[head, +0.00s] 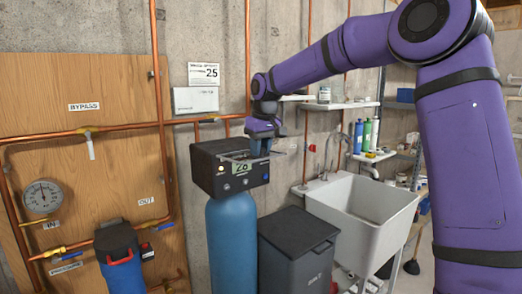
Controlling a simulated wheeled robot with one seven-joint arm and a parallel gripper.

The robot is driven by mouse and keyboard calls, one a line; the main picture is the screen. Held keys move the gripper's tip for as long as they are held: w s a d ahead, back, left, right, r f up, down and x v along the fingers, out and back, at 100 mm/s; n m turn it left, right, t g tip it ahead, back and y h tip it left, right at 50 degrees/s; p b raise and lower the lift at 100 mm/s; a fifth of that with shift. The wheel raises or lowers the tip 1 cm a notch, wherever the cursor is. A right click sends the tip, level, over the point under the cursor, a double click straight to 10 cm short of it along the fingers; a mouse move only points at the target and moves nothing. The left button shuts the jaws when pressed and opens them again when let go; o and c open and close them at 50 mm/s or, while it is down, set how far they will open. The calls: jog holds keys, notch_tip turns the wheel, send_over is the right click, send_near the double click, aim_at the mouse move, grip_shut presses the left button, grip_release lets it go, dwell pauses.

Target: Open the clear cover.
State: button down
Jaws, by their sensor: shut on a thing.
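The clear cover (239,156) is a thin see-through panel at the top of a black control box (207,171), and only its edges show. The box sits on top of a blue tank (231,235) and has a small display and several lit buttons on its front. My gripper (260,155) points down at the top of the box and is shut on the clear cover. The gripper hides part of the cover, so its exact angle is hard to tell.
A dark lidded bin (295,252) stands right of the tank, beside a white utility sink (365,212). Copper pipes and a gauge (42,196) are on a wooden panel at left. A blue filter housing (121,262) is low left. Shelves with bottles stand behind the sink.

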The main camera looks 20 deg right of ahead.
jog(key=c, duration=0.9)
grip_release()
jog(key=shift+w, duration=0.1)
jog(key=r, duration=0.3)
jog(key=s+r, duration=0.1)
jog(key=r, duration=0.3)
jog(key=s+r, duration=0.1)
jog(key=r, duration=0.2)
jog(key=shift+d+r, duration=0.25)
jog(key=shift+r, duration=0.05)
